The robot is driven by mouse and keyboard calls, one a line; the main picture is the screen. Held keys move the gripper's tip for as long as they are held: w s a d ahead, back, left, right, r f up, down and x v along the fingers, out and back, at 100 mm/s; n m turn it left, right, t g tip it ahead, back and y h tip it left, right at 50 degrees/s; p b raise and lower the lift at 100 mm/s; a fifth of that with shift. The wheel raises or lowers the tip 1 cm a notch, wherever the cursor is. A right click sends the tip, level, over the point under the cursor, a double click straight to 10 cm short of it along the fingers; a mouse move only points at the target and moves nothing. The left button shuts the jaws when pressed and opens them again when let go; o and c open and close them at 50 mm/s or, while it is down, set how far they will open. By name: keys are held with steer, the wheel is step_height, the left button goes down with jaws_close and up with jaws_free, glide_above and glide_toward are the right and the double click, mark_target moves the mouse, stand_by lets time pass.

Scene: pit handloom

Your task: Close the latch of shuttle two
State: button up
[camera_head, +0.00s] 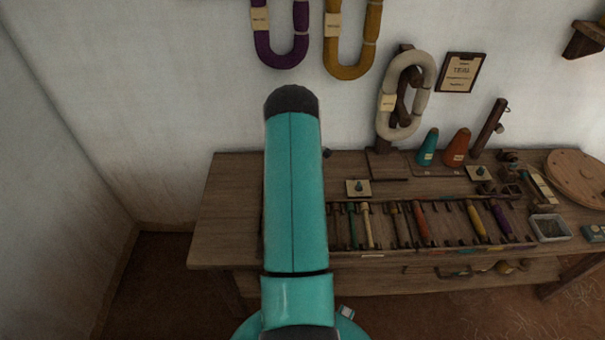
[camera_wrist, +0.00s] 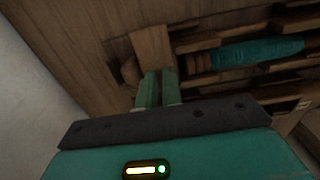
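In the wrist view, my gripper (camera_wrist: 158,82) shows two short green fingers with a narrow gap between them and nothing visible in it. Their tips are close to a pale wooden block (camera_wrist: 152,46); I cannot tell whether they touch it. To the right, a teal wound bobbin (camera_wrist: 258,52) lies in a dark wooden holder. I cannot make out which piece is shuttle two or its latch. In the head view, my teal arm hides the gripper and part of the bench. A rack (camera_head: 374,256) with several coloured bobbins runs along the bench's front.
The wooden bench (camera_head: 232,205) has bare room at its left end. Teal and orange cones (camera_head: 457,148), a grey tray (camera_head: 549,228) and a round wooden disc (camera_head: 580,178) stand on it. Purple (camera_head: 281,55), mustard and cream yarn hanks hang behind.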

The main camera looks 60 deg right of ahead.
steer(key=shift+m, duration=0.3)
jaws_close()
steer(key=m, duration=0.8)
steer(key=shift+m, duration=0.4)
steer(key=m, duration=0.4)
steer(key=shift+m, duration=2.2)
steer(key=shift+o, duration=1.8)
jaws_free()
